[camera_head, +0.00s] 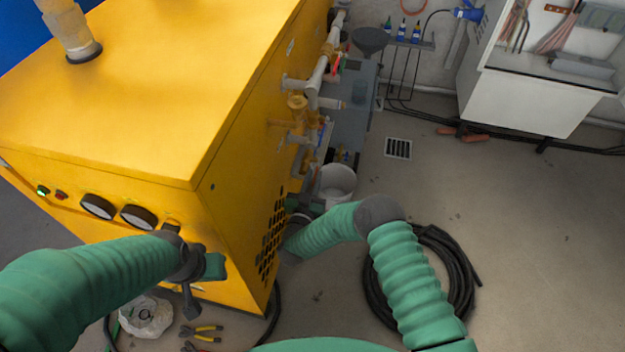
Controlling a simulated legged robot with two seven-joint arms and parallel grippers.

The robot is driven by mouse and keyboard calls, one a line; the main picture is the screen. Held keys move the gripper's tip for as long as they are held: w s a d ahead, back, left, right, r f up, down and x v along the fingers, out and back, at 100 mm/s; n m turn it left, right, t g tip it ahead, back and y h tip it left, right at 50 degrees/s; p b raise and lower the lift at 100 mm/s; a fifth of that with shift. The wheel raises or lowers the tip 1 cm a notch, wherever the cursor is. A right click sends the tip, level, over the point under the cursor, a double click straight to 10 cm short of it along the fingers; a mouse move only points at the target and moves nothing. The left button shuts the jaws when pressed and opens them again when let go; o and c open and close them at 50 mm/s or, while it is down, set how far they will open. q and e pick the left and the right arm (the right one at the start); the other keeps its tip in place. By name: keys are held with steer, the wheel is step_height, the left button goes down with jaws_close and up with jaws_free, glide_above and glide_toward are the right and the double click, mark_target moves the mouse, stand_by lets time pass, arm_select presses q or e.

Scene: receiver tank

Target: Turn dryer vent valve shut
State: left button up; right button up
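The big yellow cabinet (150,90), apparently the dryer, fills the left of the head view. Pipes and valve fittings run along its right side, among them a brass-coloured fitting (297,103), a red handle (333,72) and a lower fitting (307,160). I cannot tell which one is the vent valve. My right gripper (298,207) is beside the cabinet's right side, near the perforated grille and below the fittings; its fingers are mostly hidden. My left gripper (190,290) is in front of the cabinet's front face, apart from the valves; its finger opening is unclear.
A white bucket (337,182) stands just beyond my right gripper. A coiled black hose (455,275) lies on the floor under my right arm. A floor drain (398,148) and a white bench (520,100) are farther back. Pliers (205,333) lie at the front.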

steer(key=shift+s+d+r, duration=0.15)
steer(key=shift+s+r, duration=0.25)
steer(key=shift+r, duration=0.1)
steer(key=shift+c, duration=0.6)
jaws_close()
steer(key=shift+f, duration=0.15)
steer(key=shift+s+a+f, duration=0.15)
steer(key=shift+a+f, duration=0.05)
steer(key=shift+f, duration=0.05)
